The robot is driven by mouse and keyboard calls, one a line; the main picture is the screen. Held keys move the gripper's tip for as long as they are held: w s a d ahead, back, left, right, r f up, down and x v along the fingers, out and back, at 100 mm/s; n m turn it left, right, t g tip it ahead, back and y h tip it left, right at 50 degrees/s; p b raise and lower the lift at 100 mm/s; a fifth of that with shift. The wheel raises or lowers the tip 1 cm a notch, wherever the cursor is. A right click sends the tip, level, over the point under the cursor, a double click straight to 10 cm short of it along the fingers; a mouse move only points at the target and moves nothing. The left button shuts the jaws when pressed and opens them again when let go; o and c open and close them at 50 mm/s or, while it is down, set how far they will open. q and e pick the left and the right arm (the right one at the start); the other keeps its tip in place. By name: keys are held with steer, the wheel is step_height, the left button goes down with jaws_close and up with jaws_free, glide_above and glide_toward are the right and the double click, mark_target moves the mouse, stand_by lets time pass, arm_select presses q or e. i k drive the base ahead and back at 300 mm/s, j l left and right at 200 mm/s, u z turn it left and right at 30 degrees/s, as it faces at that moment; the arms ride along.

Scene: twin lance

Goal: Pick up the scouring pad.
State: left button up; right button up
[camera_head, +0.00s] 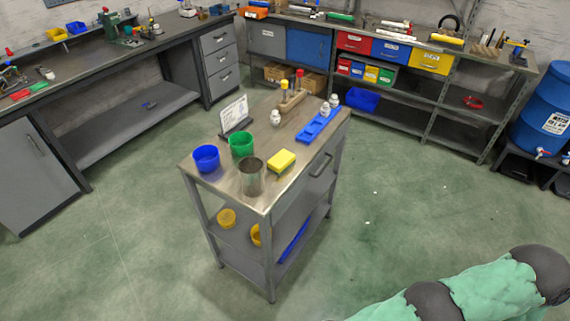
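The scouring pad (282,159) is a small yellow block with a darker edge along its base. It lies flat near the front right edge of the metal cart's top (225,170), to the right of a brown-grey metal cup. Nothing covers it. My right arm shows at the lower right in a green cover, well apart from the cart, and its gripper is outside the picture. My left arm and gripper are not in view.
On the cart stand a blue cup (206,158), a green cup (242,144), the metal cup (250,178), a sign (235,114), a blue tray (318,126) and a wooden tool block (291,101). Workbenches line the walls. The floor around the cart is clear.

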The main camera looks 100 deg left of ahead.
mark_target(279, 164)
steer(key=u, duration=3.4)
steer(key=z, duration=2.4)
steer(key=k+j+z, duration=0.25)
steer(key=j+z, duration=0.15)
steer(key=k+j+z, duration=0.6)
steer(key=z, duration=0.25)
steer(key=k, duration=0.25)
